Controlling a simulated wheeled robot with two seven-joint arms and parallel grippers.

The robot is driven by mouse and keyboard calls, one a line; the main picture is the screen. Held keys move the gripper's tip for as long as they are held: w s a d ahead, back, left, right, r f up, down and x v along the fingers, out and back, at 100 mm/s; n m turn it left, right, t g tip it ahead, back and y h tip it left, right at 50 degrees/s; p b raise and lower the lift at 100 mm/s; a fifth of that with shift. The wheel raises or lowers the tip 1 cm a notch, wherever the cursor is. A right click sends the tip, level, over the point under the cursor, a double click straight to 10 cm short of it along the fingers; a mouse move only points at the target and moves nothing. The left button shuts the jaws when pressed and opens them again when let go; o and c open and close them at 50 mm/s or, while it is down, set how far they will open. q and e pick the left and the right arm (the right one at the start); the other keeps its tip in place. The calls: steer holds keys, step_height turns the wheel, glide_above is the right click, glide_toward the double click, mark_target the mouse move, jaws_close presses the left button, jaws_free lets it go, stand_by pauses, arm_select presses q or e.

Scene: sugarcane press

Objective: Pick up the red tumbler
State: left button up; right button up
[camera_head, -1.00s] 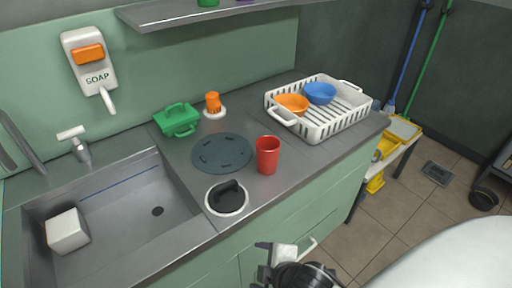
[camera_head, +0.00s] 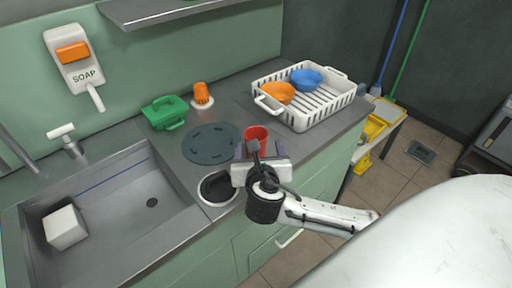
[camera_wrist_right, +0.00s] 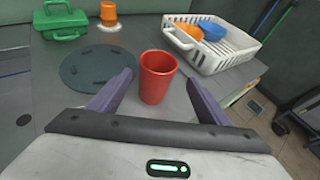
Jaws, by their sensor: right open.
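The red tumbler (camera_head: 257,136) stands upright on the grey counter, in front of the white dish rack. In the head view my right gripper partly hides it. My right gripper (camera_head: 255,152) has come over the counter from the front and points at the tumbler. In the right wrist view the tumbler (camera_wrist_right: 157,77) stands just beyond and between the two purple fingers of the right gripper (camera_wrist_right: 166,88), which are apart, with room on both sides. My left gripper is not in view.
A white dish rack (camera_head: 333,108) with an orange bowl (camera_head: 279,92) and a blue bowl (camera_head: 306,78) is behind right. A dark round mat (camera_head: 211,144), green box (camera_head: 164,112) and orange cup (camera_head: 202,94) are left. A sink (camera_head: 120,215) with a white block (camera_head: 65,227) is further left.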

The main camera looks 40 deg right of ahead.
steer(key=shift+a+f+x, duration=0.1)
steer(key=shift+x, duration=1.1)
steer(key=shift+a+f+x, duration=0.1)
steer(key=shift+f+x, duration=0.05)
steer(key=shift+x, duration=1)
steer(key=shift+a+f+x, duration=0.1)
steer(key=shift+a+x, duration=0.05)
steer(key=shift+x, duration=1.05)
steer(key=c, duration=1.1)
